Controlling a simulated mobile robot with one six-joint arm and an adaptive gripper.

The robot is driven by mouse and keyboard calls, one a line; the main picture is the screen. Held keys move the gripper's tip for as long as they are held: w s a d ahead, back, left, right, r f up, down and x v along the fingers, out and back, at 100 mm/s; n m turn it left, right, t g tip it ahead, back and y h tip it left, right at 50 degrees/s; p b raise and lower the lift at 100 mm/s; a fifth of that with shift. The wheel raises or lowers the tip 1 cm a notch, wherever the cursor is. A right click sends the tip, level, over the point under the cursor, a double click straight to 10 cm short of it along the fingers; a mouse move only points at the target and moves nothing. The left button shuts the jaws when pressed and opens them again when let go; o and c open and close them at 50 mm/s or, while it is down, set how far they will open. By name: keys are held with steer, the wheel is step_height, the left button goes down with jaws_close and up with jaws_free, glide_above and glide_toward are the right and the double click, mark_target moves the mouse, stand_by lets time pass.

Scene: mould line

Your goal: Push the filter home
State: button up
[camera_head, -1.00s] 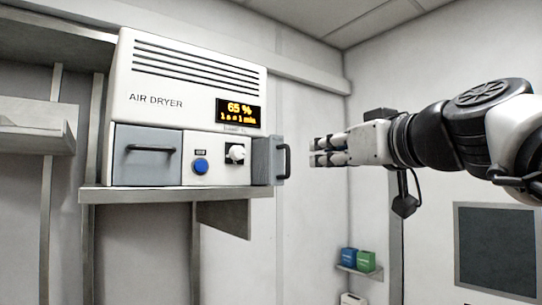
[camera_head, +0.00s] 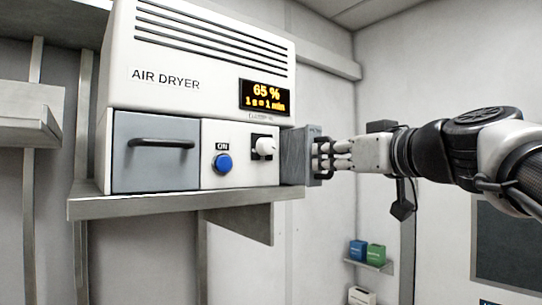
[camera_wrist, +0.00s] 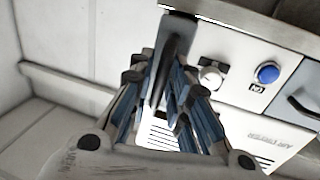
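The filter (camera_head: 294,157) is a grey block with a black bar handle, sticking out of the right side of the white air dryer (camera_head: 215,75). My gripper (camera_head: 326,156) is at the handle side of the filter, pointing left at it. In the wrist view the black handle (camera_wrist: 168,72) lies between my gripper's fingertips (camera_wrist: 158,75). The fingers stand apart around it, with a gap showing on the left, so the gripper looks open. The fingers hide part of the handle and the filter's face.
The dryer stands on a metal shelf (camera_head: 130,205). Its front has a grey drawer (camera_head: 155,165), a blue button (camera_head: 222,163), a white knob (camera_head: 265,147) and a display reading 65 % (camera_head: 265,97). Blue and green boxes (camera_head: 367,252) sit lower right. Space right of the filter is otherwise clear.

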mark_target(299, 158)
steer(key=shift+c, duration=0.4)
jaws_close()
steer(key=x, duration=0.2)
steer(key=a+x, duration=0.1)
steer(key=x, duration=0.5)
steer(key=shift+s+a, duration=0.2)
steer(key=shift+a, duration=0.1)
steer(key=shift+s+d+r, duration=0.1)
steer(key=shift+o, duration=0.4)
jaws_free()
steer(key=shift+w, duration=0.2)
steer(key=shift+s, duration=0.1)
